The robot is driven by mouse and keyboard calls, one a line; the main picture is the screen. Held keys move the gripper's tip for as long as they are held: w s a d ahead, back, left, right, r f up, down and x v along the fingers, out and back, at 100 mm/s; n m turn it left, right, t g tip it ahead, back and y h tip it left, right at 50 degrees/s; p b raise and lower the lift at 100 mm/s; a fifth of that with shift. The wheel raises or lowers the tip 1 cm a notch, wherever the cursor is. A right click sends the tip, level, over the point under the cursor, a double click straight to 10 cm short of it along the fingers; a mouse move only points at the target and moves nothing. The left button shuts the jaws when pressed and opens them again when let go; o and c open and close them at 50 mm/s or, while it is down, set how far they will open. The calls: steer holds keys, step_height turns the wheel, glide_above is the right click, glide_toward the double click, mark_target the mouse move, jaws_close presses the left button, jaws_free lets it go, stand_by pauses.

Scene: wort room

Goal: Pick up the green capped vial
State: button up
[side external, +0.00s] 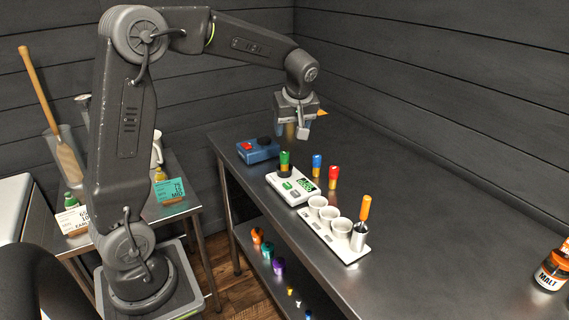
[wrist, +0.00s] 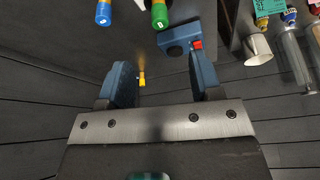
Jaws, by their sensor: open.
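The green capped vial (side external: 285,158) stands upright at the back end of a white scale (side external: 296,190) with a green display. In the wrist view the green vial (wrist: 159,14) is at the top edge, partly cut off, outside the jaws. My gripper (side external: 295,135) is above the bench, higher than the vial and slightly right of it, touching nothing there. In the wrist view my gripper (wrist: 165,75) has its two blue fingers wide apart. A small yellow piece (wrist: 141,78) shows by the left finger; I cannot tell what it is.
A blue-capped vial (side external: 316,161) and a red-capped vial (side external: 333,173) stand right of the scale. A blue box (side external: 257,150) with a red button is left. A white cup rack (side external: 320,232) holds an orange-handled tool (side external: 364,208). The bench's right side is mostly clear.

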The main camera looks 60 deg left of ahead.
mark_target(285, 154)
steer(key=x, duration=0.9)
steer(key=shift+w+a, duration=0.15)
steer(key=shift+a, duration=0.15)
steer(key=shift+x, duration=2.5)
steer(key=shift+w+a, duration=0.1)
steer(key=shift+a, duration=0.1)
steer(key=shift+c, duration=0.4)
steer(key=c, duration=1)
steer(key=shift+r, duration=0.1)
